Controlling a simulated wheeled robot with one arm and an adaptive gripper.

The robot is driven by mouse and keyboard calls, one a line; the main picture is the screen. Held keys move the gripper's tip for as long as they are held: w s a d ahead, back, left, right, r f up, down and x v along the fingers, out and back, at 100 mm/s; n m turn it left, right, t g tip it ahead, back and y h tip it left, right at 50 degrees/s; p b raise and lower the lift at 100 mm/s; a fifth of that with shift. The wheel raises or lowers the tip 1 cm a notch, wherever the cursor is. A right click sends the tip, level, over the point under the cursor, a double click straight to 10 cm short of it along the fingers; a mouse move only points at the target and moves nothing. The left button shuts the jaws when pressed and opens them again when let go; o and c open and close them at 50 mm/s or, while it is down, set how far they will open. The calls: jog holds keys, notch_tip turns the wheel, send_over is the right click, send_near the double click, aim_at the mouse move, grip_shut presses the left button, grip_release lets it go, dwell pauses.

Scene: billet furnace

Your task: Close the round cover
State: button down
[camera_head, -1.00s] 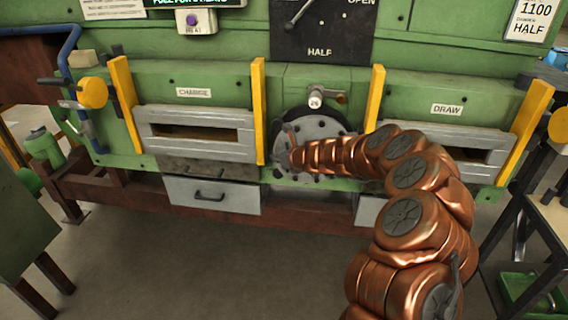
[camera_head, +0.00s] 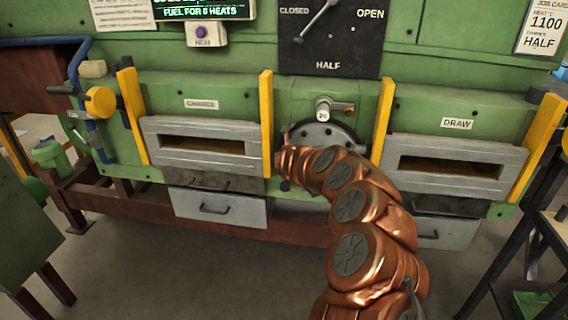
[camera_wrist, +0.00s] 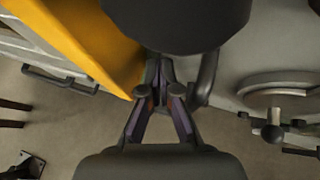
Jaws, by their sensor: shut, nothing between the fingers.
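The round cover (camera_head: 322,137) is a grey bolted disc with a dark rim, in the middle of the green furnace front in the head view. My copper arm hides its lower part. In the wrist view a round grey disc with a dark knob (camera_wrist: 272,132) below it shows at the right; I cannot tell whether it is the same cover. My gripper (camera_wrist: 160,78) is shut and empty, its tips beside a dark curved bar (camera_wrist: 207,78). Contact with that bar cannot be told. In the head view the gripper is mostly hidden, at the cover's left side.
Yellow posts (camera_head: 266,122) (camera_head: 383,120) flank the cover; one also fills the upper left of the wrist view (camera_wrist: 85,40). The charge opening (camera_head: 205,147) is left, the draw opening (camera_head: 450,165) right. Grey drawers (camera_head: 220,208) sit below. A dark stand (camera_head: 515,235) is at the right.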

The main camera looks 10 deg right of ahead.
jog(key=shift+w+r+m+h, duration=0.1)
jog(key=shift+w+m+h, duration=0.2)
jog(key=shift+h, duration=0.1)
